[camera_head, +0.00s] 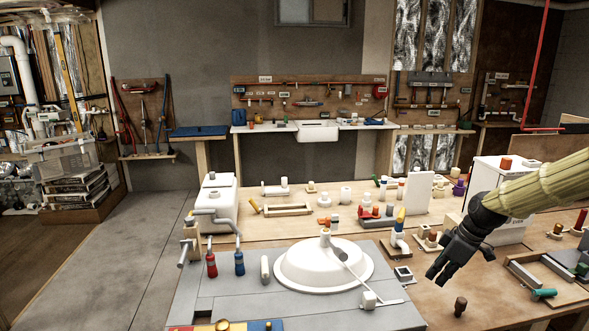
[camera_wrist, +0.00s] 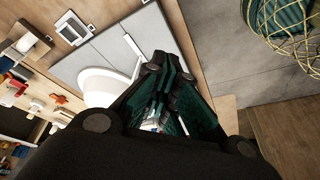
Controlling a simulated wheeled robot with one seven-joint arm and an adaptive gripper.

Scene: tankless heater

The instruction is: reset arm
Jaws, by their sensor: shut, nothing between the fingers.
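My gripper (camera_head: 440,270) hangs at the right in the head view, over the wooden workbench (camera_head: 440,302) and to the right of the white basin (camera_head: 322,268). My arm reaches in from the right edge in a tan sleeve. The black fingers are shut and empty, pointing down and left. In the wrist view my gripper (camera_wrist: 160,62) fills the middle, its fingertips together. The basin (camera_wrist: 98,88) shows behind the fingers there, on its grey board (camera_wrist: 150,30).
A white box (camera_head: 497,172) stands behind my gripper. A dark peg (camera_head: 460,306) stands below it. A wooden frame (camera_head: 545,270) with a green-handled part lies to the right. Red and blue handled valves (camera_head: 211,262) are left of the basin. Open floor lies at the left.

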